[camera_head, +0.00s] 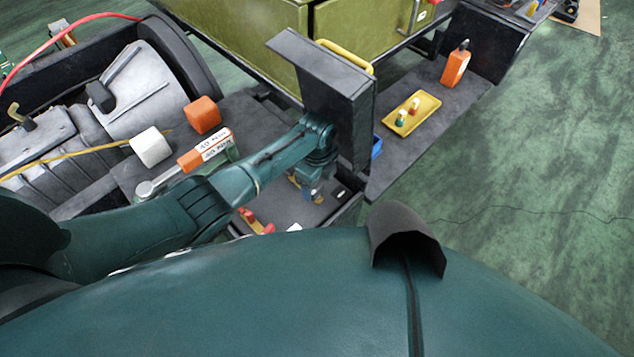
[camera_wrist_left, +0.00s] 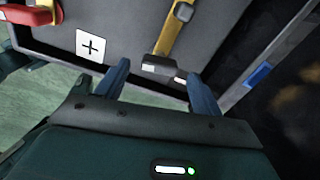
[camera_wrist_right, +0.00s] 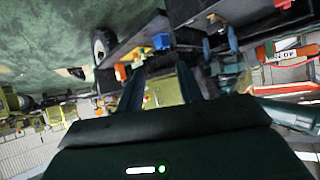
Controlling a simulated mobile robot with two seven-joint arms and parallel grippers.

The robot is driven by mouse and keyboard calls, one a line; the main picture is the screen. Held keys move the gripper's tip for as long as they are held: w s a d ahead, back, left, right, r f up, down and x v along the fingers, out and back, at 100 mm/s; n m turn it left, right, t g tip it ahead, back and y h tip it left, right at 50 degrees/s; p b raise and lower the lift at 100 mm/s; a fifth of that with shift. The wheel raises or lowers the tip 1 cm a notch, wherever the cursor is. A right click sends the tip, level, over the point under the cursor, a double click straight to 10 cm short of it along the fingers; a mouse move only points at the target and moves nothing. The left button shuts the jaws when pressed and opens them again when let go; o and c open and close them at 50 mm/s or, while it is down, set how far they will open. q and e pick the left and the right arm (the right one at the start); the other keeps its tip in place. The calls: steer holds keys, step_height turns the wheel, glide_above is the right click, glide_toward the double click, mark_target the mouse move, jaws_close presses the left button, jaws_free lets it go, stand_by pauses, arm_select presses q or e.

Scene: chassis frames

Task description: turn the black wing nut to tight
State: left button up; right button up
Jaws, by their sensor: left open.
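My left gripper (camera_head: 308,192) hangs over a dark tray area at the middle of the head view, partly hidden by its own arm. Past the fingertips is a yellow bar (camera_wrist_left: 169,35) on a dark grey surface. A small dark piece (camera_wrist_left: 184,12) sits on this bar; I cannot tell if it is the black wing nut. My right gripper (camera_wrist_right: 161,84) shows only in its own wrist view, fingers apart and empty.
A plus label (camera_wrist_left: 90,46) and a red clamp (camera_wrist_left: 30,18) lie beside the bar. A tall dark panel (camera_head: 335,95) stands close to my left wrist. An orange block (camera_head: 202,115), a white block (camera_head: 151,147) and a yellow tray (camera_head: 412,113) stand on the frame.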

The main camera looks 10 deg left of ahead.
arm_select(q)
step_height(320, 180, up, 6)
steer(key=shift+p, duration=0.5)
steer(key=shift+s+f, duration=0.1)
